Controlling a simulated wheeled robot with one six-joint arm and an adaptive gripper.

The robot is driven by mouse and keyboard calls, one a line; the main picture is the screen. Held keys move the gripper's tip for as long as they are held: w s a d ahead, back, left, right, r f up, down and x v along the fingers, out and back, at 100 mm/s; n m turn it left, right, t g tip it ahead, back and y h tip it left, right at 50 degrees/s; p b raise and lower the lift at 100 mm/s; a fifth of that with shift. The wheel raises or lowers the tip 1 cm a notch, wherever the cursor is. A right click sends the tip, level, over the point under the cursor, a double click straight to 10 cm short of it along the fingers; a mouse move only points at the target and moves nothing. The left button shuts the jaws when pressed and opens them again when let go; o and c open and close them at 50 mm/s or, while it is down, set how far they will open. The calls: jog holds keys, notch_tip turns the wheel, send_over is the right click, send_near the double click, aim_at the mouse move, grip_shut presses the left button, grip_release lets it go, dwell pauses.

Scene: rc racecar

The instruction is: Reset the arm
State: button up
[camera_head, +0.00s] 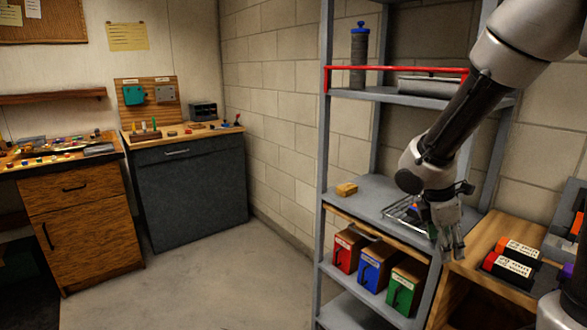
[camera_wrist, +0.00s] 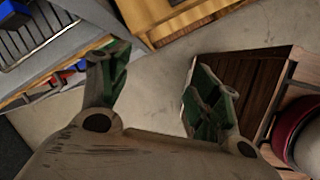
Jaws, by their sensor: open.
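My gripper (camera_head: 449,240) hangs fingers-down from my arm at the right, in front of the grey metal shelf (camera_head: 375,197) and beside the wooden bench's left end. In the wrist view my gripper (camera_wrist: 160,90) shows its two green-padded fingers spread wide apart. Only bare floor (camera_wrist: 160,77) shows between them, and nothing is held.
Red, blue (camera_head: 375,265) and green boxes stand on the lower shelf. The wooden bench (camera_head: 485,235) at the right holds red-and-black labelled items (camera_head: 515,258). A dark cabinet (camera_head: 190,190) stands back left. The floor (camera_head: 230,280) at centre left is clear.

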jog(key=s+r+m+t+y, duration=0.3)
jog(key=s+r+m, duration=1.1)
jog(key=s+m, duration=0.2)
jog(key=shift+d+r+m+y, duration=0.15)
jog(key=shift+d+m+y, duration=0.25)
jog(key=shift+d+m, duration=0.1)
